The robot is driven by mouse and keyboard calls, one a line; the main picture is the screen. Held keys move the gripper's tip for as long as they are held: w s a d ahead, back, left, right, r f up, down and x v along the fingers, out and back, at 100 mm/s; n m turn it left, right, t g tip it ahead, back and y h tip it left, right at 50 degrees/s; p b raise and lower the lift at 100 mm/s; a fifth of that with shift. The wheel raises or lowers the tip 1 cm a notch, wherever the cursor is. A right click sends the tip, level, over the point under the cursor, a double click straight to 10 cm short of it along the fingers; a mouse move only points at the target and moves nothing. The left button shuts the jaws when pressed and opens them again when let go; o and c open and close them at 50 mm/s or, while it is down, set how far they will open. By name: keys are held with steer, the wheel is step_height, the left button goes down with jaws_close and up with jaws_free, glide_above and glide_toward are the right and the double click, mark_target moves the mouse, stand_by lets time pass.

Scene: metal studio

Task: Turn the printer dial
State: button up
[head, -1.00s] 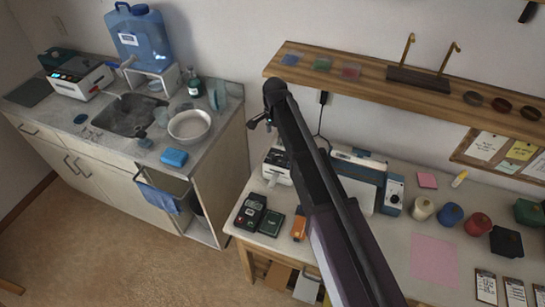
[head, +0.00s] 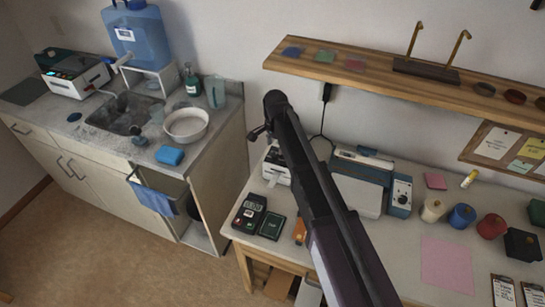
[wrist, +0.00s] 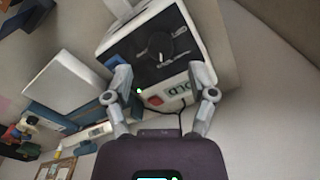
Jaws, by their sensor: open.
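In the wrist view a white boxy machine (wrist: 108,45) shows a dark panel with a round black dial (wrist: 157,43) that has a pale pointer. A red button and a lit display sit at the panel's edge. My gripper (wrist: 161,76) is open and empty, its fingers apart in front of the panel; I cannot tell whether they touch it. In the head view this appears to be the small white machine (head: 279,165) on the table, partly behind my arm. Beside it stands a blue-and-white machine (head: 362,182) with its own knob panel (head: 401,190).
The worktable (head: 396,238) also holds a black keypad device (head: 249,213), a pink sheet (head: 446,262) and several spools. A wooden shelf (head: 380,75) runs along the wall above.

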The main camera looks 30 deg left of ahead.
mark_target(275, 155)
steer(key=shift+f+b, duration=1.75)
steer(key=shift+f, duration=0.3)
